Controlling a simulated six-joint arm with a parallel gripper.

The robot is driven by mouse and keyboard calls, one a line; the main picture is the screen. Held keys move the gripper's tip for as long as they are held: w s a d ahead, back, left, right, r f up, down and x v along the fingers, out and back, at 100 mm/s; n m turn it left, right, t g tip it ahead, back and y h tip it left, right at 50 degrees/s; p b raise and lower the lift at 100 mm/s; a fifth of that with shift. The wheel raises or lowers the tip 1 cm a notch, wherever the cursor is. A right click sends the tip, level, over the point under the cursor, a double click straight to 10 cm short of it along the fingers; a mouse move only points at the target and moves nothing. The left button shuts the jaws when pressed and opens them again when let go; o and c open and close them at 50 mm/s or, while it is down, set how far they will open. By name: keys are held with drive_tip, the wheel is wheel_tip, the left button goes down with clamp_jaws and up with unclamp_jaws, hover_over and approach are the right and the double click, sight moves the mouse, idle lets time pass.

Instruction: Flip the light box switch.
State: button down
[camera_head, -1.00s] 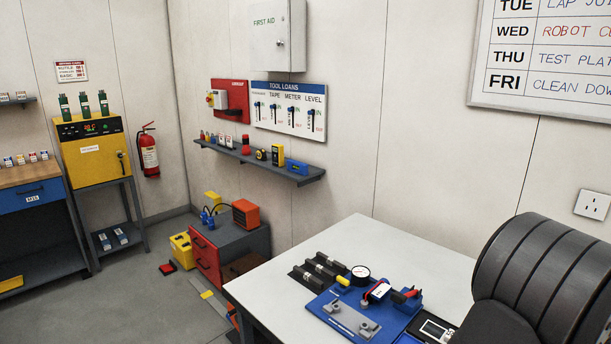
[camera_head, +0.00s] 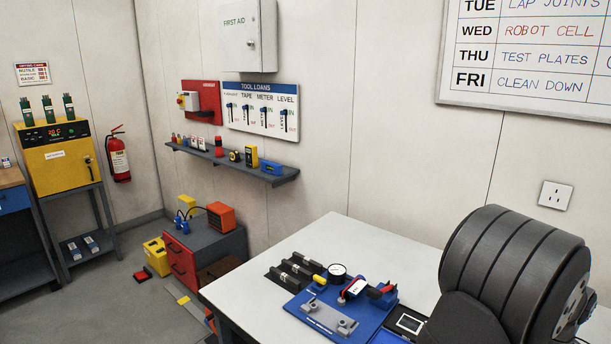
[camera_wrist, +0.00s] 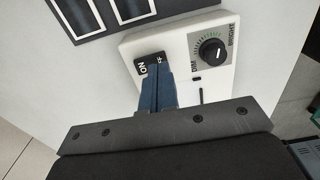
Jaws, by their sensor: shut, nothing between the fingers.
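In the wrist view, a white control panel (camera_wrist: 187,35) carries a dark switch (camera_wrist: 141,66) with ON lettering at its left and partly covered OFF lettering at its right. My gripper (camera_wrist: 156,66) is shut and empty, with its blue-grey fingers pointing at the switch. The fingertips overlap the switch and hide its middle. I cannot tell whether they touch it or which way it is set. A black dial (camera_wrist: 212,51) marked DIM and BRIGHT sits right of the switch. The gripper and this panel are not recognisable in the head view.
In the head view, a white table (camera_head: 300,245) holds a blue fixture (camera_head: 318,322) with a gauge (camera_head: 337,271), dark blocks (camera_head: 290,273) and a small screened device (camera_head: 410,323). My arm fills the lower right.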

wheel_tip(320, 180, up, 6)
drive_tip(key=shift+f, duration=0.15)
idle(0.5)
drive_tip(key=shift+f, duration=0.1)
wheel_tip(320, 180, down, 7)
idle(0.5)
drive_tip(key=a+r+h, duration=0.1)
drive_tip(key=a+r, duration=0.2)
drive_tip(key=r, duration=0.7)
drive_tip(key=a+r+h, duration=0.2)
drive_tip(key=a+r, duration=0.1)
drive_tip(key=r, duration=0.8)
drive_tip(key=shift+w+r, duration=0.25)
drive_tip(key=shift+w, duration=0.1)
drive_tip(key=shift+d+f, duration=0.1)
idle(0.4)
